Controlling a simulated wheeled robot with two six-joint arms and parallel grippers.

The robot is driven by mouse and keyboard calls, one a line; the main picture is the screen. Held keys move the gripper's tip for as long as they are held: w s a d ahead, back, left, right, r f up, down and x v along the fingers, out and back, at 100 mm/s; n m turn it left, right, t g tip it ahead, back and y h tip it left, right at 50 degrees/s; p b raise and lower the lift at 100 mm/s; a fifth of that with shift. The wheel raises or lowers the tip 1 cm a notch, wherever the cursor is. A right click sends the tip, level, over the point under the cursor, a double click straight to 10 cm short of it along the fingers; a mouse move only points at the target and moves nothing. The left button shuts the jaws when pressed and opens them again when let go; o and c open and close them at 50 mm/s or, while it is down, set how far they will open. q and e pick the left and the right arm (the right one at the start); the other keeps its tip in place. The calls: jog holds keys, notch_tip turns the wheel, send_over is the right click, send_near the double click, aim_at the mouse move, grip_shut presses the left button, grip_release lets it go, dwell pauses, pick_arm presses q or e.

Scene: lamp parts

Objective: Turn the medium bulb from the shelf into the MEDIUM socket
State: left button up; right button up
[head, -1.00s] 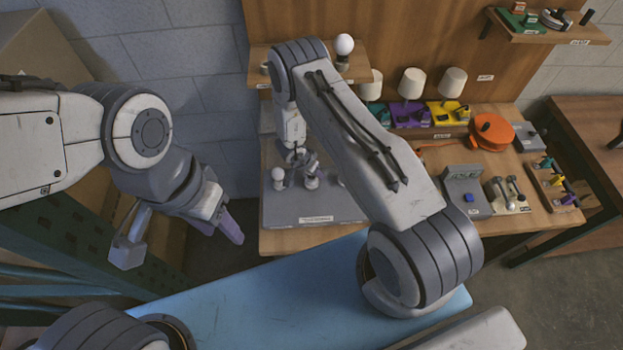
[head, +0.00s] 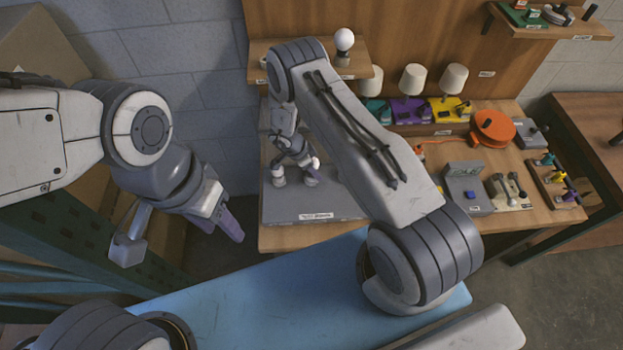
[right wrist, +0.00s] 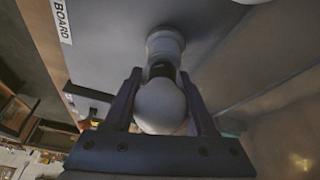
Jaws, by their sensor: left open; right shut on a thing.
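In the right wrist view my right gripper (right wrist: 162,98) is shut on a round white bulb (right wrist: 160,107), with one dark finger on each side of it. The bulb's dark neck points at a white, round socket (right wrist: 165,44) on the grey board (right wrist: 112,50) and appears to meet it. I cannot tell how deep it sits. In the head view the right gripper (head: 300,168) is low over the lamp board (head: 300,207), largely hidden by my wrist. A white socket (head: 279,181) shows left of it. My left gripper (head: 228,222) is open and empty, left of the board.
Another white bulb (head: 344,39) stands upright on the wall shelf (head: 356,66). Lamps with white shades (head: 413,78), an orange reel (head: 493,128) and a grey unit (head: 463,187) stand to the right on the bench. My right forearm covers part of the board.

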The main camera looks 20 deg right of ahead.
jog(key=shift+m+g+b, duration=0.5)
jog(key=shift+m, duration=0.8)
jog(key=shift+f+m+b, duration=0.15)
jog(key=shift+m+b, duration=0.3)
jog(key=shift+m, duration=0.05)
jog(key=shift+a+m+g+y+b, duration=0.1)
jog(key=shift+m+g+y+b, duration=0.3)
jog(key=shift+m+b, duration=0.4)
jog(key=m+g+b, duration=0.1)
jog(key=m, duration=0.2)
jog(key=shift+s+y+b, duration=0.15)
jog(key=shift+y+b, duration=0.25)
jog(key=shift+a+m, duration=0.1)
jog(key=shift+m, duration=0.5)
jog(key=o, duration=1)
jog(key=shift+s, duration=0.1)
